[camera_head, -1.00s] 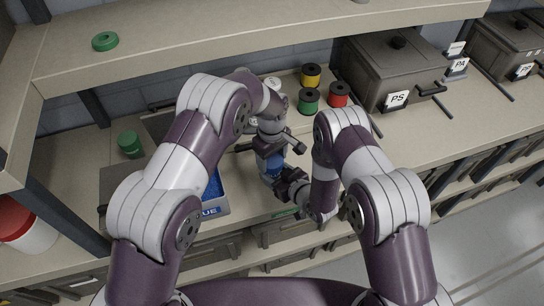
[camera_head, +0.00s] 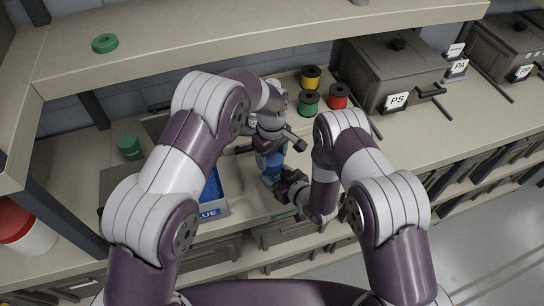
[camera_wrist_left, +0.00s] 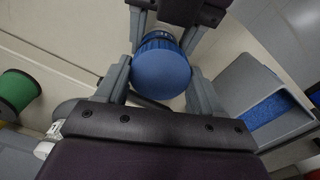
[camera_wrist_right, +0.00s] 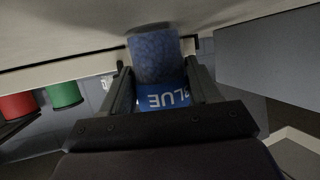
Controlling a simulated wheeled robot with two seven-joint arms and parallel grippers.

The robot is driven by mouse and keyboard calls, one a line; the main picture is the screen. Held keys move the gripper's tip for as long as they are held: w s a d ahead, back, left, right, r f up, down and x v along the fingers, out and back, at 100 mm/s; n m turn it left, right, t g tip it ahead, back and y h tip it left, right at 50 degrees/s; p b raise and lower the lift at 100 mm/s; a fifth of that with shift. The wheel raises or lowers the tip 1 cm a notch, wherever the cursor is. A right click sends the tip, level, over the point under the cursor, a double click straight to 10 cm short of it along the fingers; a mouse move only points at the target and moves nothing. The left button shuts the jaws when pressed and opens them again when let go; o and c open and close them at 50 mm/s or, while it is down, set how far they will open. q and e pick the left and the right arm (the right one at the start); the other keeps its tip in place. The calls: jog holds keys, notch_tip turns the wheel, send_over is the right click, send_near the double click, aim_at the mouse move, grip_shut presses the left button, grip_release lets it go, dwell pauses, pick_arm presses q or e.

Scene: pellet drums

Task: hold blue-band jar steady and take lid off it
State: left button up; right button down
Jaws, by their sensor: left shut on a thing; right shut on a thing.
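The blue-band jar (camera_head: 274,162) is upright over the counter's front part, partly covered by my grippers in the head view. In the right wrist view, the jar (camera_wrist_right: 155,58) shows speckled blue contents and an upside-down BLUE band. My right gripper (camera_wrist_right: 163,88) is shut around the band. The blue ribbed lid (camera_wrist_left: 161,74) fills the space between the fingers of my left gripper (camera_wrist_left: 160,82), which is shut on it from above. The lid hides most of the jar in the left wrist view; I cannot tell whether they still touch.
A tray with blue pellets and a BLUE label (camera_head: 209,211) stands left of the jar. Yellow (camera_head: 311,77), green (camera_head: 308,103) and red (camera_head: 338,96) jars stand behind, with a PS bin (camera_head: 385,75) to their right. A green lid (camera_head: 105,43) lies on the shelf overhead.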

aim_at(272, 157)
pick_arm(q)
jog(key=shift+r, duration=0.1)
pick_arm(e)
jog(key=shift+s+f, duration=0.1)
jog(key=shift+f, duration=0.05)
pick_arm(q)
notch_tip(272, 157, up, 4)
jog(key=shift+r, duration=0.1)
pick_arm(e)
jog(key=shift+c, duration=2.2)
grip_release()
pick_arm(q)
jog(key=shift+w, duration=0.1)
pick_arm(e)
jog(key=shift+o, duration=1.4)
